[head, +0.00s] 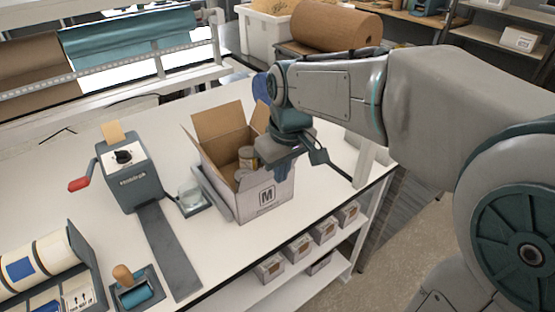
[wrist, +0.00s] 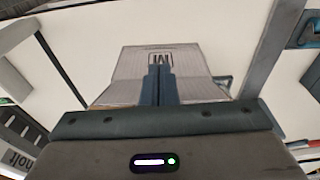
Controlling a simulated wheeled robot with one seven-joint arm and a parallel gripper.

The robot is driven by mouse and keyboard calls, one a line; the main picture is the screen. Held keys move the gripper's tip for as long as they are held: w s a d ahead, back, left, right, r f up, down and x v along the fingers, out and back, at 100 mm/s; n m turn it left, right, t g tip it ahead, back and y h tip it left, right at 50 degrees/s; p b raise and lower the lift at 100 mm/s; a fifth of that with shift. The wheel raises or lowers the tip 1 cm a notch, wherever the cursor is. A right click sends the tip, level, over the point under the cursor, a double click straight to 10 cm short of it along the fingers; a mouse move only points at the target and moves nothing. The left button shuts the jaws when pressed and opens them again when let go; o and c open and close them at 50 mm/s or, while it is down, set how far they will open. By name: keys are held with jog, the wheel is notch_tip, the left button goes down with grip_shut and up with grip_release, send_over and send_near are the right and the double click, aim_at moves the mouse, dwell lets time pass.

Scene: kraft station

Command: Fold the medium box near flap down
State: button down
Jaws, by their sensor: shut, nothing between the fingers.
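The medium box (head: 266,196) stands on the white table, with a black M on its near face. The M face also shows in the wrist view (wrist: 160,60). Its far-left flap (head: 216,121) stands up, brown side in. A pale flap (head: 211,188) hangs outward on the left. My gripper (head: 287,162) is at the near right of the box rim, fingers down. In the wrist view its fingers (wrist: 160,84) are together, in front of a pale panel, apparently the near flap (wrist: 123,92). Contact cannot be told. The arm hides much of this flap in the head view.
A brown-topped jar (head: 247,157) is inside the box. A tape dispenser (head: 126,172) with a red handle and a small scale-like tray (head: 189,198) stand left. A white post (head: 365,162) rises close on the right. Small boxes (head: 298,246) sit on the shelf below.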

jog(key=shift+w+a+r+p, duration=0.1)
jog(key=shift+w+a+p, duration=0.2)
jog(key=shift+w+a, duration=0.4)
jog(key=shift+w+a+p, duration=0.3)
jog(key=shift+w+a, duration=0.05)
jog(key=shift+w, duration=0.7)
jog(key=shift+w+a+r+p, duration=0.1)
jog(key=shift+w+a+p, duration=0.2)
jog(key=shift+w+a, duration=0.4)
jog(key=shift+w+d+f, duration=0.1)
jog(key=shift+d, duration=0.05)
jog(key=w+a, duration=0.1)
jog(key=w+a+f, duration=0.1)
jog(key=w, duration=0.1)
jog(key=shift+f, duration=0.15)
jog(key=shift+w+f, duration=0.1)
